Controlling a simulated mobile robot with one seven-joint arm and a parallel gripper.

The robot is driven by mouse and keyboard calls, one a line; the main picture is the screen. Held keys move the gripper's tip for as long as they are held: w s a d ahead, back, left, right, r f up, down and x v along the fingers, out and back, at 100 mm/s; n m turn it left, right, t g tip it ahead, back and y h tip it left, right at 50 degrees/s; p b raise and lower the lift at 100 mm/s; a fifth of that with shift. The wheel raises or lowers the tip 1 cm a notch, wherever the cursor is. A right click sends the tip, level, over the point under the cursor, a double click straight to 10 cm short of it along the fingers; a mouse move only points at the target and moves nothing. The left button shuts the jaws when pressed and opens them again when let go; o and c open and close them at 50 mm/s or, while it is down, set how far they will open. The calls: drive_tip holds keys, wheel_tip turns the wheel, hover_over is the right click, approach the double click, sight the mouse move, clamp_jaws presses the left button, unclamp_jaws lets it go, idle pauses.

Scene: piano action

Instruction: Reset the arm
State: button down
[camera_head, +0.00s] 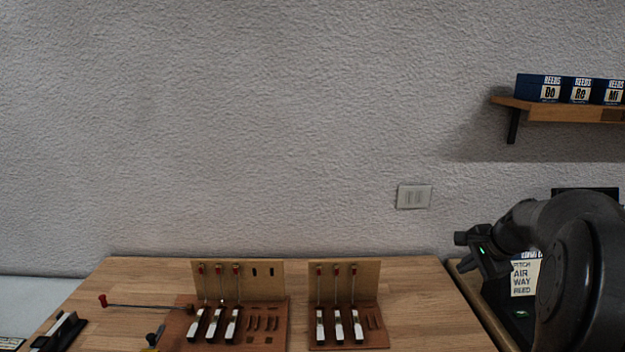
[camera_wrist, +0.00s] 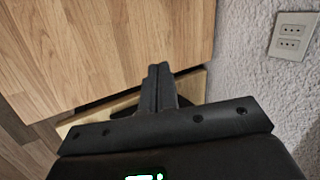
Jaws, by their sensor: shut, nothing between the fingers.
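My gripper (camera_wrist: 158,82) shows in the wrist view with its two dark fingers together and nothing between them. In the camera_head view my gripper (camera_head: 488,262) hangs at the right, by the right edge of the wooden table (camera_head: 420,285). It is well apart from the two piano-action stands. The left stand (camera_head: 270,300) holds several white-and-black pieces and red-tipped rods. The right stand (camera_head: 370,300) holds similar pieces.
A red-ended rod (camera_head: 150,306) and a dark tool (camera_head: 62,330) lie at the table's left. A shelf (camera_head: 560,110) carries blue reed boxes (camera_head: 580,90). The table's right part is clear. A wall socket (camera_head: 414,196) shows above.

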drive_tip(key=s+a+r+n+g+h, duration=0.1)
drive_tip(key=s+a+r+n, duration=0.1)
drive_tip(key=s+a+n, duration=0.4)
drive_tip(key=s+a+r+n, duration=0.2)
drive_tip(key=s+a, duration=0.7)
drive_tip(key=a, duration=0.2)
drive_tip(key=s+a+f+n, duration=0.1)
drive_tip(key=s+n, duration=0.1)
drive_tip(key=s, duration=0.2)
drive_tip(key=s+a+f+n+h, duration=0.1)
drive_tip(key=s+a+n, duration=0.1)
drive_tip(key=s, duration=0.3)
drive_tip(key=s+a+f+n, duration=0.1)
drive_tip(key=s+a+n, duration=0.1)
drive_tip(key=s, duration=0.3)
drive_tip(key=shift+s+n, duration=0.2)
drive_tip(key=shift+n, duration=0.6)
drive_tip(key=c, duration=2.1)
unclamp_jaws()
drive_tip(key=shift+a, duration=0.1)
